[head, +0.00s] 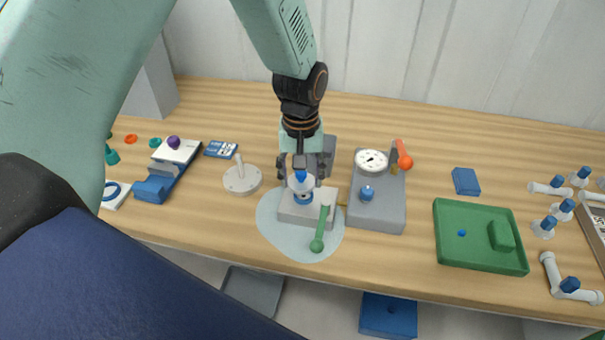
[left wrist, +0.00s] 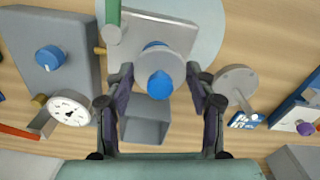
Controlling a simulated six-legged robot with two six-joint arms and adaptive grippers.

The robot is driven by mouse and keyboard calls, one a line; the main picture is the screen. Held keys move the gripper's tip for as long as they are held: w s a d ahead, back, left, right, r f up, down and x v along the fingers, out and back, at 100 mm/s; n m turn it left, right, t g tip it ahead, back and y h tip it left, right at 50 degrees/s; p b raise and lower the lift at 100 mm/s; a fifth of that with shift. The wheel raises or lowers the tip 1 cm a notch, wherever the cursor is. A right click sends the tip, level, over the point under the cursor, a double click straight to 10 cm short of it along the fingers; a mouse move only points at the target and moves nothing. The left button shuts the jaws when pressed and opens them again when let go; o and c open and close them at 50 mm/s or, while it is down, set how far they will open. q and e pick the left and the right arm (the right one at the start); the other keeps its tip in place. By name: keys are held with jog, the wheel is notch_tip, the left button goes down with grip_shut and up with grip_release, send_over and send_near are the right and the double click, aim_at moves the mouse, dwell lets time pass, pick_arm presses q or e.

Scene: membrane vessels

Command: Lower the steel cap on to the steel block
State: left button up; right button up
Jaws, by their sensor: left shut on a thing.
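The steel cap (head: 300,185) is a grey disc with a blue knob (head: 301,176). My left gripper (head: 301,172) is shut on the cap, pointing down over the steel block (head: 308,220). The block is a pale grey slab on a light blue round mat (head: 270,228). A blue-ringed round part (head: 303,197) shows on the block just under the cap; a small gap seems to lie between them. In the left wrist view the cap (left wrist: 144,64) sits between the fingertips, with the block (left wrist: 182,38) behind it. My right gripper is not in view.
A grey box with a dial gauge (head: 371,160) and blue knob stands close to the right. A round grey base with a post (head: 242,178) stands left. A green tray (head: 480,260) is farther right.

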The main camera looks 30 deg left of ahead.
aim_at(304, 184)
pick_arm(q)
jog(key=shift+w+d+f+b, duration=0.15)
jog(key=shift+d+f+b, duration=0.05)
jog(key=shift+f+b, duration=0.35)
jog(key=shift+w+d+f+b, duration=0.15)
jog(key=shift+f+b, duration=0.3)
jog(key=shift+f, duration=0.15)
jog(key=shift+s+a+f, duration=0.2)
jog(key=shift+a+f, duration=0.05)
jog(key=shift+f, duration=0.15)
jog(key=shift+w+d, duration=0.1)
jog(key=shift+w, duration=0.05)
jog(key=o, duration=1.1)
jog(key=shift+d, duration=0.1)
jog(key=shift+o, duration=1.4)
